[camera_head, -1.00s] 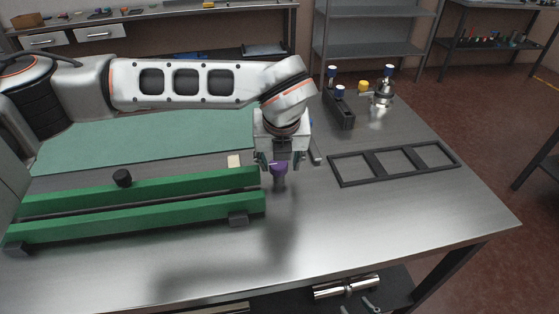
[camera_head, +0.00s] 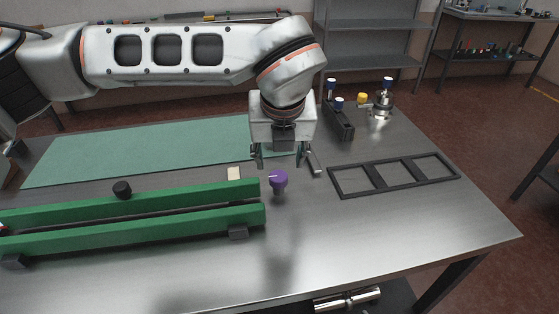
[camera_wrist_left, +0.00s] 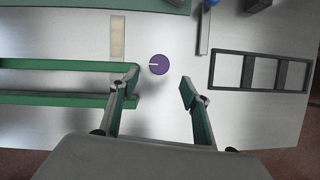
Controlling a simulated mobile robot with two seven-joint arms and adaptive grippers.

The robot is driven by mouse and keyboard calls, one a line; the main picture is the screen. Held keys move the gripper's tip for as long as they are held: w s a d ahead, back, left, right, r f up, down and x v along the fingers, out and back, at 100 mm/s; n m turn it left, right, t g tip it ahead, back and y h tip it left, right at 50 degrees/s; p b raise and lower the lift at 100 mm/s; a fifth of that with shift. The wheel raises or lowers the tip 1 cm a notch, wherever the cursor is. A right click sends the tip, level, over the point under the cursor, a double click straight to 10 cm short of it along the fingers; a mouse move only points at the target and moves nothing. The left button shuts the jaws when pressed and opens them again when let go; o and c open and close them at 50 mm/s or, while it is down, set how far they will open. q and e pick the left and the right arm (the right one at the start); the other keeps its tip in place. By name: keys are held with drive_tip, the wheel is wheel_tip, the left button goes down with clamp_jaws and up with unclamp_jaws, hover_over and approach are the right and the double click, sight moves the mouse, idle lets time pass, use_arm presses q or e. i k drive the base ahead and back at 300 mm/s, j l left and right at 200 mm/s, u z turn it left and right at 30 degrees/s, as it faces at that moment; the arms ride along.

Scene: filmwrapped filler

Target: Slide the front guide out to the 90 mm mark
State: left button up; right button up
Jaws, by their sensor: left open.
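The front guide is the nearer green rail (camera_head: 130,231), parallel to a rear green rail (camera_head: 70,213) with a narrow gap between them. A dark knob (camera_head: 122,189) stands at the rear rail. A purple knob (camera_head: 279,180) with a pale line on top stands just beyond the rails' right end; it also shows in the left wrist view (camera_wrist_left: 159,64). My left gripper (camera_head: 277,161) is open and empty, above and apart from the purple knob. In the wrist view its fingers (camera_wrist_left: 158,86) are spread, with bare table between them. I cannot read any millimetre marks.
A small cream plate (camera_head: 234,173) lies behind the rails, near a green mat (camera_head: 130,152). To the right lie a black three-opening frame (camera_head: 345,190), a dark holder (camera_head: 340,123) with blue-topped pieces, and a metal fitting (camera_head: 381,107). The front right table is clear.

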sight(125, 204)
drive_tip(key=k, duration=1)
